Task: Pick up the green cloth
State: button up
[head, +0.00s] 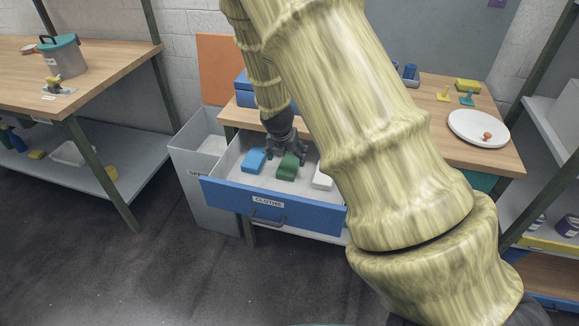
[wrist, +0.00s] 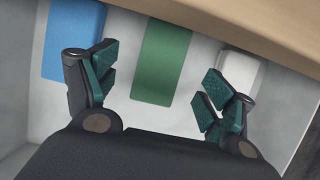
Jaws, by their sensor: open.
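The green cloth (head: 287,166) lies in the open blue-fronted drawer labelled "CLOTHS" (head: 222,193), between a blue cloth (head: 253,161) and a white cloth (head: 322,180). In the wrist view the green cloth (wrist: 161,62) is a flat block, its upper end cut off by the wooden edge. My gripper (head: 287,156) is in the drawer over the green cloth. In the wrist view its fingers (wrist: 158,88) are spread wide, one on each side of the green cloth and apart from it. Nothing is between the pads except the cloth beyond them.
The wooden tabletop edge (wrist: 240,25) overhangs the back of the drawer, close to the fingers. A white plate (head: 478,128) with a small brown item stands on the table. A grey bin (head: 205,180) stands left of the drawer. My arm hides part of the table.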

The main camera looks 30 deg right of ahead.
aim_at(289, 163)
jog(key=shift+s+p+x, duration=0.1)
jog(key=shift+p+x, duration=0.05)
jog(key=shift+x, duration=1.1)
jog(key=shift+s+p+x, duration=0.15)
jog(key=shift+x, duration=1.1)
jog(key=shift+f, duration=0.1)
jog(key=c, duration=1.2)
jog(key=shift+r, duration=0.5)
jog(key=s+a, duration=0.2)
jog(key=a, duration=0.1)
jog(key=s+a+b, duration=0.1)
jog(key=s+a, duration=0.2)
jog(key=shift+r, duration=0.1)
notch_tip(289, 163, up, 14)
jog(key=shift+s+f, duration=0.1)
